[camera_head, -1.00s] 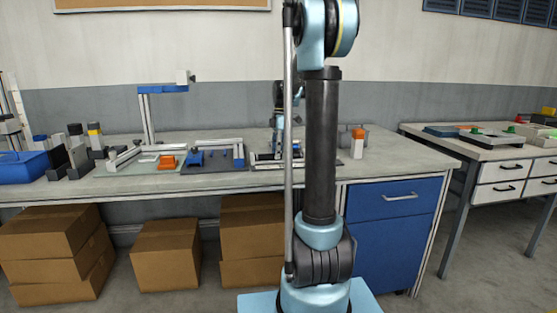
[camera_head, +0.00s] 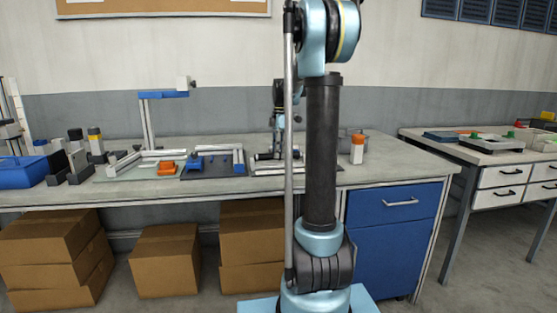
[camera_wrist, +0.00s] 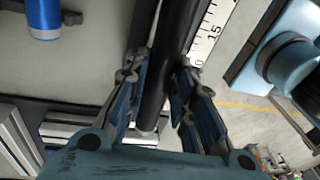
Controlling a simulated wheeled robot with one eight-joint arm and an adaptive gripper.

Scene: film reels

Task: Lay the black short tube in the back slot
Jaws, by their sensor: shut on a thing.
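My gripper (camera_wrist: 158,80) is shut on a long black tube (camera_wrist: 173,40) in the wrist view. The tube runs between the two fingers, from the top edge down toward the palm; its far end is out of frame. In the head view my gripper (camera_head: 275,152) is small and partly hidden behind my arm, low over the rear middle of the workbench. A pale rail fixture (camera_head: 264,170) lies on the bench there, partly hidden by my arm. I cannot tell which of its parts is the back slot.
Left of it are a dark plate (camera_head: 216,170) with blue parts and a fixture with an orange block (camera_head: 166,168). A blue-topped stand (camera_head: 163,94) rises behind. A white bottle with orange cap (camera_head: 357,153) stands right. A ruler (camera_wrist: 210,35) shows in the wrist view.

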